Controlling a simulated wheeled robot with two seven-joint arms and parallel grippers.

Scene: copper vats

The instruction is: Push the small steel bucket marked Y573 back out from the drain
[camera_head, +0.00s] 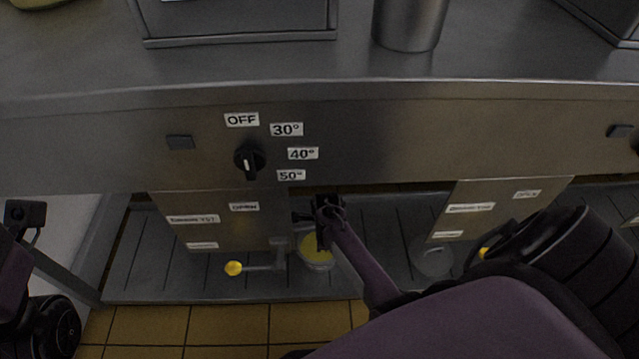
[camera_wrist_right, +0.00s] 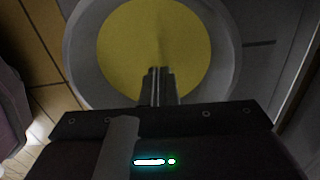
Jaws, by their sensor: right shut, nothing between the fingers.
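A small steel bucket (camera_head: 318,262) with yellow contents stands on the low slatted shelf under the counter, right of the pipe with the yellow knob. In the right wrist view the bucket (camera_wrist_right: 82,60) shows from above as a grey ring around a yellow disc. Its marking is not readable. My right gripper (camera_wrist_right: 158,72) is shut and empty. Its fingertips overlap the near edge of the yellow disc; contact cannot be told. In the head view my right gripper (camera_head: 303,217) is above and partly in front of the bucket. My left gripper is not seen; only dark arm parts show at the left edge.
A second grey bucket (camera_head: 432,260) stands farther right on the shelf (camera_head: 135,275). The yellow-knobbed valve (camera_head: 234,268) is left of the first bucket. The counter front (camera_head: 380,135) with a dial (camera_head: 249,160) overhangs. Labelled panels (camera_head: 220,215) hang below it. Tiled floor lies in front.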

